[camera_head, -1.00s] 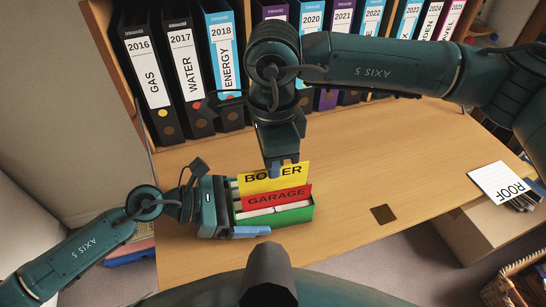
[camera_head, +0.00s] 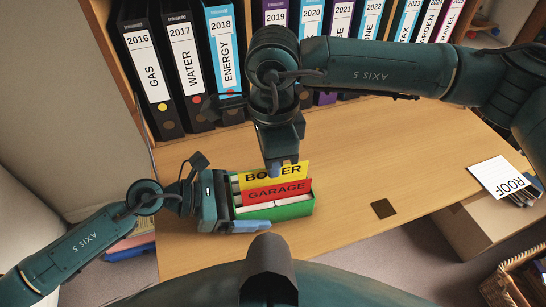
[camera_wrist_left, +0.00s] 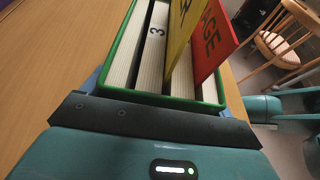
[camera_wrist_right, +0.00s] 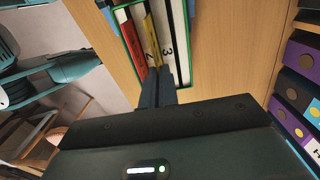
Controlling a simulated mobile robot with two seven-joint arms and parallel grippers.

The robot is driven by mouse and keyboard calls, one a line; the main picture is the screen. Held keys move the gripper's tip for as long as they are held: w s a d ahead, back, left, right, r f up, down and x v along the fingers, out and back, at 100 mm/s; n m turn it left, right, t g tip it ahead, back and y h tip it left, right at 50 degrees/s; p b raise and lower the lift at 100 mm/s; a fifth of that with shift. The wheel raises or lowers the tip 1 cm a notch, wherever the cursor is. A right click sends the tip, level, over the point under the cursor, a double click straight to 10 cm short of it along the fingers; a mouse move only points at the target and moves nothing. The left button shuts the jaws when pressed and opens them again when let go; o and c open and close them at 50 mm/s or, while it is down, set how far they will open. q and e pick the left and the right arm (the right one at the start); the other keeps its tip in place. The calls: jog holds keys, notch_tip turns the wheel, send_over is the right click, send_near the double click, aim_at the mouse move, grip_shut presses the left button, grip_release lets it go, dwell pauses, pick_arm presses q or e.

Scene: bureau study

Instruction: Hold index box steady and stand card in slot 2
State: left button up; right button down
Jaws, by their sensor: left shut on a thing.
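The green index box (camera_head: 285,211) stands on the desk with pale, numbered blocks inside; a 3 shows in the left wrist view (camera_wrist_left: 155,45). My left gripper (camera_head: 245,226) is shut on the box at its left end. A red GARAGE card (camera_head: 277,192) stands upright in the box nearest me. The yellow BOILER card (camera_head: 258,177) stands behind it, its lower edge down in the box beside the block marked 3. My right gripper (camera_head: 282,165) is at the yellow card's top edge and hides its middle letters. Its fingers look close together; whether they grip is unclear.
A row of labelled binders (camera_head: 188,70) stands at the back of the desk. A small dark square (camera_head: 383,208) lies right of the box. A white ROOF card (camera_head: 500,178) lies at the right. The desk between is clear.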

jog(key=shift+f, duration=0.65)
jog(key=c, duration=2.1)
grip_release()
jog(key=shift+c, duration=0.2)
jog(key=o, duration=0.4)
jog(key=shift+o, duration=0.6)
jog(key=o, duration=0.5)
jog(key=shift+s, duration=0.1)
jog(key=shift+r, duration=0.15)
jog(key=shift+r, duration=3.9)
